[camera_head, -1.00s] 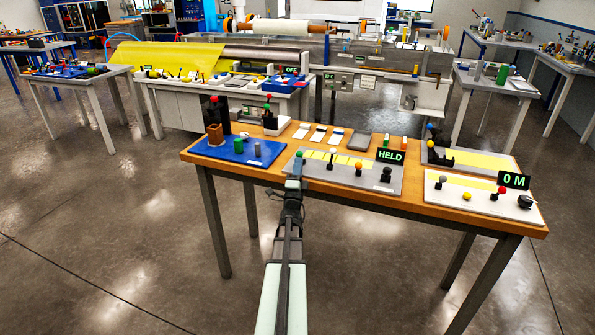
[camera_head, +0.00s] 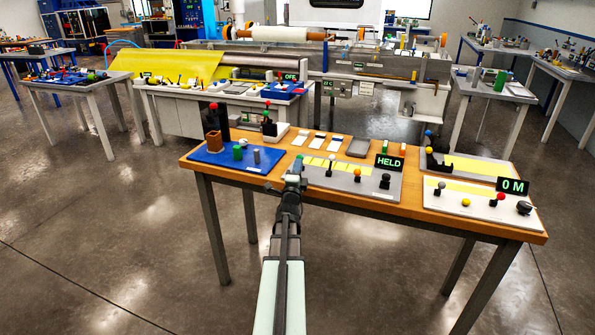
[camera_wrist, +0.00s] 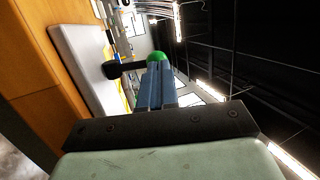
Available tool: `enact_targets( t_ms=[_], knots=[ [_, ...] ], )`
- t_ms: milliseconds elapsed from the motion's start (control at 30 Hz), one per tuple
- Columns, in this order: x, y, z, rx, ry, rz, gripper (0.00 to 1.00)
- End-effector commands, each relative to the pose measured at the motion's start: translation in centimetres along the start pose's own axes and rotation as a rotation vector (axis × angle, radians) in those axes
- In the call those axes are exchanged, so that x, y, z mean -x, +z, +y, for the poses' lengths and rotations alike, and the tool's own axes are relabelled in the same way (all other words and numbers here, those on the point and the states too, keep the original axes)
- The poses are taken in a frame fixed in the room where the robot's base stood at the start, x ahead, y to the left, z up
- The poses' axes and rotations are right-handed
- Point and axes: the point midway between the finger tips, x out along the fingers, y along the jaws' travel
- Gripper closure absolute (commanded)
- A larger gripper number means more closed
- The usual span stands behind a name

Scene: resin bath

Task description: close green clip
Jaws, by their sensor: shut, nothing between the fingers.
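A green ball knob (camera_wrist: 156,57) on a black stem (camera_wrist: 122,70) shows in the wrist view. It stands out from a grey board (camera_wrist: 82,55), just beyond my fingertips. My gripper (camera_wrist: 157,86) is shut and empty, and its blue-grey fingers point toward the knob. I cannot tell whether they touch it. In the head view my gripper (camera_head: 294,178) is at the near left edge of the grey board (camera_head: 340,183) with the HELD sign (camera_head: 389,162). My gripper covers that corner, and the green knob is not clear there.
Knobbed levers stand to the right on the same board, one white-topped (camera_head: 332,157) and one orange-topped (camera_head: 357,173). A blue board (camera_head: 222,160) is at left, and a white panel with a 0 M sign (camera_head: 513,186) is at right. The wooden table's front edge (camera_head: 400,212) is bare.

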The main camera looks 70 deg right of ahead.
Motion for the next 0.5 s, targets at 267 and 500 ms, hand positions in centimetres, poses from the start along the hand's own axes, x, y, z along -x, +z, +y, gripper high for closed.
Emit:
enact_targets(
  t_ms=[267,500],
  knots=[
    [-1.1,-0.2,-0.5,0.001,-0.001,0.0,1.0],
    [-1.8,-0.3,-1.0,-0.007,0.033,0.001,1.0]
  ],
)
